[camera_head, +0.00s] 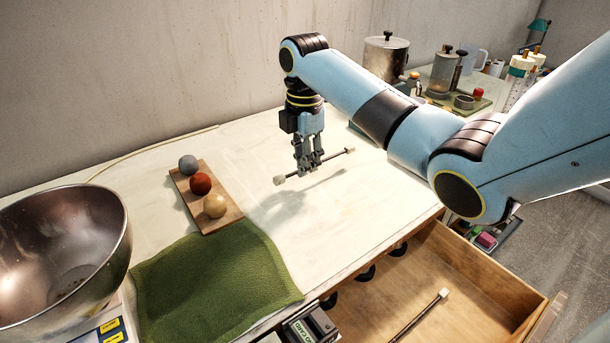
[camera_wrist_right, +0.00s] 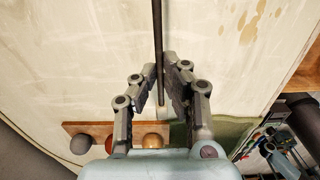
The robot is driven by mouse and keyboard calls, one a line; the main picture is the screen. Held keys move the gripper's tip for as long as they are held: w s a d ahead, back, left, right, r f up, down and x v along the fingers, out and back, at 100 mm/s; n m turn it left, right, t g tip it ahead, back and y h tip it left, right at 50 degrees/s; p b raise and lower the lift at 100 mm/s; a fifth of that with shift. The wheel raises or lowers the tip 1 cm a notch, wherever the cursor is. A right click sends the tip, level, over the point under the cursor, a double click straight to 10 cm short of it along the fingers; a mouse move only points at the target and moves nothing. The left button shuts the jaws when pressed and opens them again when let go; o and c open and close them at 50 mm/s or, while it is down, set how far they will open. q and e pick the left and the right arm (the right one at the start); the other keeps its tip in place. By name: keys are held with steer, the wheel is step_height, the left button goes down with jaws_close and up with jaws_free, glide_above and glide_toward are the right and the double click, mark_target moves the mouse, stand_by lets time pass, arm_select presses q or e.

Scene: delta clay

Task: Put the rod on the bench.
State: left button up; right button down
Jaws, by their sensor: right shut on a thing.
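The rod (camera_head: 336,158), dark with pale end caps, is held level in my right gripper (camera_head: 308,168). It hangs a little above the bench (camera_head: 345,215), with a shadow on the pale top below it. In the right wrist view the rod (camera_wrist_right: 158,35) runs up between the fingers of my right gripper (camera_wrist_right: 160,75), which are shut on it. A second, similar rod (camera_head: 420,316) lies in the open wooden drawer at the bench's front. My left gripper is not in view.
A board (camera_head: 222,219) with three balls and a green cloth (camera_head: 210,280) lie left of the gripper. A metal bowl (camera_head: 60,245) stands at far left. Pots and canisters (camera_head: 385,57) stand at the back right. The bench around the rod is clear.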

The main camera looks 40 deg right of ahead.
mark_target(305, 187)
step_height(305, 187, down, 4)
steer(key=shift+r, duration=0.2)
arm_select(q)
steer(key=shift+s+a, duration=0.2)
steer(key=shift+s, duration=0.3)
arm_select(e)
steer(key=shift+s+f, duration=0.1)
steer(key=shift+f, duration=0.05)
steer(key=c, duration=1.5)
jaws_free()
steer(key=shift+f, duration=0.1)
steer(key=shift+o, duration=0.2)
step_height(305, 187, up, 12)
steer(key=shift+r, duration=0.2)
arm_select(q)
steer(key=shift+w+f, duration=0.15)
arm_select(e)
steer(key=shift+f, duration=0.1)
